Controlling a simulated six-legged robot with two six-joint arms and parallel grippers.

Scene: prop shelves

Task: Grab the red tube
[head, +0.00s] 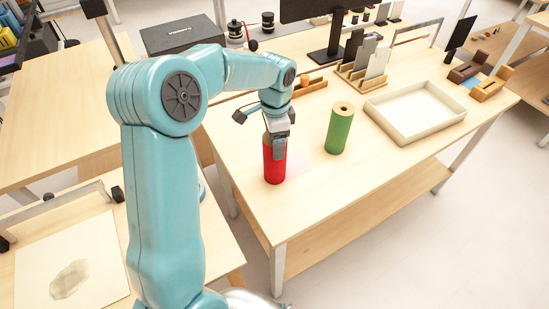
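The red tube (274,168) stands upright near the front left edge of the wooden table, with a brownish top end partly covered by my gripper. My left arm reaches over from the left, and its gripper (279,143) points down at the tube's upper part. One finger shows in front of the tube; the other is hidden, so I cannot tell whether the fingers press on it. My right gripper is not in view.
A green tube (339,128) stands upright to the right of the red one. A shallow cream tray (415,133) lies farther right. A file holder (366,72), a monitor stand (327,55) and a black box (183,36) are behind.

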